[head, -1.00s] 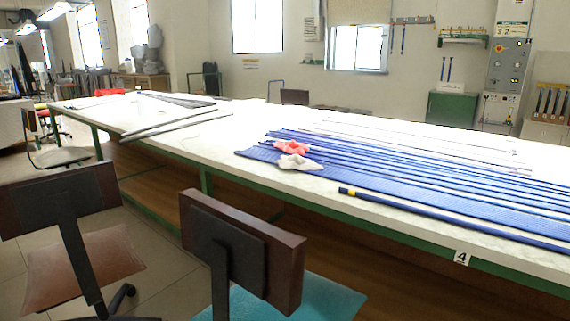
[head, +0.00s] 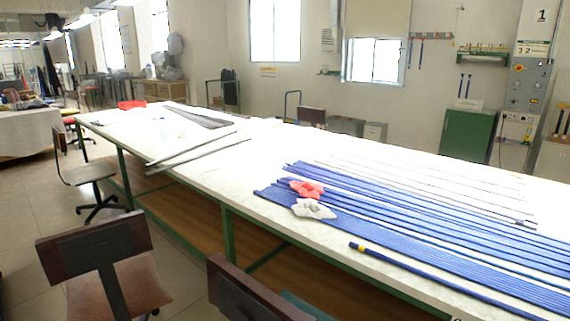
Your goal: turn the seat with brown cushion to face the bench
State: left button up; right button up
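The seat with brown cushion (head: 138,283) stands at the lower left, in front of the bench. Its dark brown backrest (head: 60,255) on a black upright is on the near side, and the cushion shows below and behind it. The bench (head: 270,150) is long, with a white top and green frame, and runs from the far left to the near right. The chair is apart from the bench's near edge, with floor between them. Its base is mostly cut off by the frame. Neither of my grippers is in view.
A second chair's brown backrest (head: 250,295) is cut off at the bottom, close to the bench. A grey-seated chair (head: 88,173) stands farther back at left. Blue rods (head: 420,235), a red cloth (head: 306,189) and a white cloth (head: 313,209) lie on the bench. Tiled floor (head: 25,215) at left is open.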

aim_at(98, 289)
jog(key=u, duration=1.3)
jog(key=i+j+z, duration=0.15)
jog(key=z, duration=0.25)
jog(key=i+j+z, duration=0.2)
jog(key=z, duration=0.2)
jog(key=i+j+z, duration=0.1)
jog(key=z, duration=0.3)
jog(key=i+j+z, duration=0.1)
jog(key=j+z, duration=0.3)
